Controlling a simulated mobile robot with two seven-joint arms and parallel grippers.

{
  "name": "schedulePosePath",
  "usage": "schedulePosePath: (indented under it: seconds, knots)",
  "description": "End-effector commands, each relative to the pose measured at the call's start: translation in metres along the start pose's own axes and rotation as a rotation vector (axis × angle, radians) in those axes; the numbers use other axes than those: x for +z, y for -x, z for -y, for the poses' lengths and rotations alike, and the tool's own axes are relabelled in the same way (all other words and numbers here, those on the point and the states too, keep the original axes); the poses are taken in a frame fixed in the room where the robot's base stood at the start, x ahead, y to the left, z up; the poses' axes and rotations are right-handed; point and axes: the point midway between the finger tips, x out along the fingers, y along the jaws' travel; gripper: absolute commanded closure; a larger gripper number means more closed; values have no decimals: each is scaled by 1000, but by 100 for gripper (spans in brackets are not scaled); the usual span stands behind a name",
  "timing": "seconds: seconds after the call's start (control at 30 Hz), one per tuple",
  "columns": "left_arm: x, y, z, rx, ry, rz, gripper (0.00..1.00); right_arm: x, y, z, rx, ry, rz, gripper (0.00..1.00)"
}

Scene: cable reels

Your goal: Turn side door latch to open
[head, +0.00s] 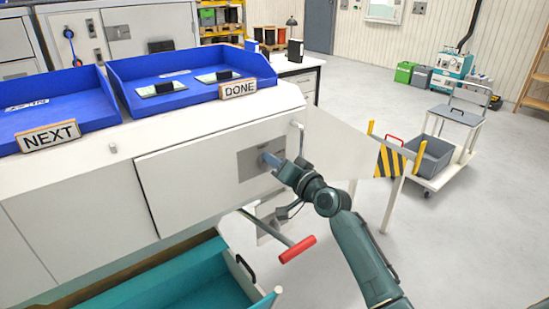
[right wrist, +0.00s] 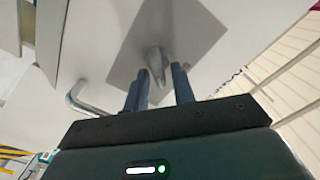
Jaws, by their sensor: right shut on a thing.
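The white side door (head: 190,185) is in the side of the white machine body, and it looks closed. A grey latch plate (head: 246,166) is set near its right end. My right gripper (head: 274,161) reaches in from the right at this plate. In the right wrist view, the grey latch (right wrist: 157,62) stands out from the plate (right wrist: 200,28) between the two fingers of my right gripper (right wrist: 159,84), which is shut on it. In the head view the gripper hides most of the latch. My left gripper is not in view.
A bent metal rod (head: 299,126) stands right of the plate. A red-handled lever (head: 297,250) and an open teal drawer (head: 190,283) are below. Blue trays (head: 133,104) sit on top. A striped panel (head: 390,160) and a cart (head: 434,160) stand to the right.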

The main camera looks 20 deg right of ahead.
Motion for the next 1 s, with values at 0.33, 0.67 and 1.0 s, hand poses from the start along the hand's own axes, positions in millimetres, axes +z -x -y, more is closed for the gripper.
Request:
schedulePosePath:
  seconds: [0.33,0.67,1.0]
  knots:
    - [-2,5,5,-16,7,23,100,-1,0,-3,1,-333,-1,97]
    - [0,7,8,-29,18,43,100,1,0,-6,1,-614,-1,97]
    - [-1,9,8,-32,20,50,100,2,0,-8,0,-790,-1,97]
